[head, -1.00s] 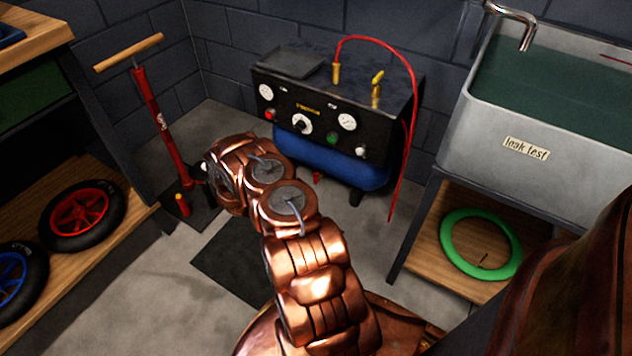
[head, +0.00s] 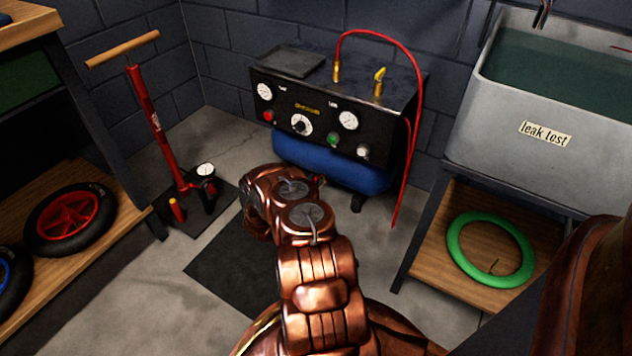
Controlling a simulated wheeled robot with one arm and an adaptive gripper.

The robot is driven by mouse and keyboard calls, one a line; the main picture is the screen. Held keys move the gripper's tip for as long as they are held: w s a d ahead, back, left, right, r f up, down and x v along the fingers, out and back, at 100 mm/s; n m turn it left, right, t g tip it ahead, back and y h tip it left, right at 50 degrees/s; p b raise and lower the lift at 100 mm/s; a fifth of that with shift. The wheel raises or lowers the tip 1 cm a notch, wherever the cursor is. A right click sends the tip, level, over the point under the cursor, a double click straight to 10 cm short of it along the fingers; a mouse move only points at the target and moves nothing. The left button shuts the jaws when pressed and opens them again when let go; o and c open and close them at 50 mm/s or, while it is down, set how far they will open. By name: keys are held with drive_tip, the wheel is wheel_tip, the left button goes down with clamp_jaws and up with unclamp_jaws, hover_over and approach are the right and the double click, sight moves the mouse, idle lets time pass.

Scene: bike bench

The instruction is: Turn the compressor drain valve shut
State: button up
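The compressor has a black control box (head: 330,115) with gauges and knobs over a blue tank (head: 335,163), against the back wall. A small red part (head: 321,180) shows low under the tank, just past my arm. It may be the drain valve, but my arm partly covers it and I cannot tell how it is turned. A yellow lever (head: 379,80) stands upright on top of the box. My copper arm reaches forward in front of the tank. The fingers of my gripper do not show; the arm's far links hide that end.
A red floor pump (head: 155,125) stands at left beside a shelf with wheels (head: 68,222). A red hose (head: 418,100) loops down the compressor's right side. A leak test sink (head: 545,165) stands at right above a green ring (head: 490,250). A dark mat (head: 235,270) lies on the floor.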

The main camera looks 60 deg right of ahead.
drive_tip(key=shift+d, duration=1.05)
drive_tip(key=shift+c, duration=0.4)
clamp_jaws()
